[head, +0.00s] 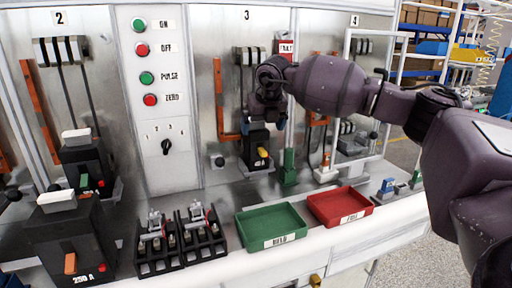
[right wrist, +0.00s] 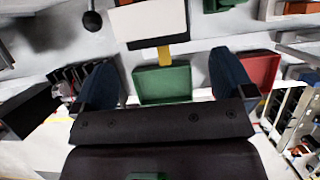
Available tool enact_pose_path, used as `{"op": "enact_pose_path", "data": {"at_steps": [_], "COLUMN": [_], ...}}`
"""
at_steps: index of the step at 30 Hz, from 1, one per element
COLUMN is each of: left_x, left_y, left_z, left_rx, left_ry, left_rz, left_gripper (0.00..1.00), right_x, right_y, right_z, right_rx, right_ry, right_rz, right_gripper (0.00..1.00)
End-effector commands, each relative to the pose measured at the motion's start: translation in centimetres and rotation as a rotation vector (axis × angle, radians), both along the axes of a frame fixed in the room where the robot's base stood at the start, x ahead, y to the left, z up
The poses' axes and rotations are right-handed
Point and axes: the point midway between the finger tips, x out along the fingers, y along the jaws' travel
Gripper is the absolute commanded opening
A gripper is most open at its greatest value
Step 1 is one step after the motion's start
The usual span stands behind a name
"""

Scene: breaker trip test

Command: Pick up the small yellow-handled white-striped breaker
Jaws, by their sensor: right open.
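The small breaker (head: 255,146) is a black block with a yellow handle (head: 263,153) on its front. It stands at station 3 against the metal panel. In the right wrist view its white-topped body (right wrist: 150,22) shows ahead of the fingers, with the yellow handle (right wrist: 164,54) pointing toward me. My right gripper (head: 264,118) is just above the breaker in the head view and partly covers its top. In the right wrist view its two dark blue fingers (right wrist: 165,80) are wide apart with nothing between them. My left gripper is out of view.
A green tray (head: 246,221) and a red tray (head: 318,200) lie on the ledge in front. A large breaker marked 250 A (head: 85,243) with an orange handle stands at the left, near two black fuse-like blocks (head: 160,258). A green post (head: 288,172) stands close right of the small breaker.

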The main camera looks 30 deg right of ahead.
Motion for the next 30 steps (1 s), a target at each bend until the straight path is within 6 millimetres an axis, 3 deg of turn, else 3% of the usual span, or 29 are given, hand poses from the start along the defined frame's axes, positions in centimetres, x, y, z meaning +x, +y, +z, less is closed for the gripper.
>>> {"op": "enact_pose_path", "data": {"at_steps": [5, 14, 21, 30], "left_x": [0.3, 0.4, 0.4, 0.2], "left_y": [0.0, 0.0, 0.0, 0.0], "left_z": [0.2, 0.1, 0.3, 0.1], "left_rx": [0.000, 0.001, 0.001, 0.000], "left_ry": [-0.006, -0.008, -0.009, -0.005], "left_rz": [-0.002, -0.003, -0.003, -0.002], "left_gripper": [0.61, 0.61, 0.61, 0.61], "right_x": [0.7, 4.0, 4.8, 4.9], "right_y": [-0.1, -0.8, -1.1, -1.2], "right_z": [0.0, 0.0, -2.6, -2.8], "right_rx": [0.001, 0.001, -0.001, 0.000], "right_ry": [0.000, 0.000, 0.001, 0.000], "right_rz": [-0.001, -0.001, 0.001, 0.001], "right_gripper": [1.00, 1.00, 1.00, 0.98]}}
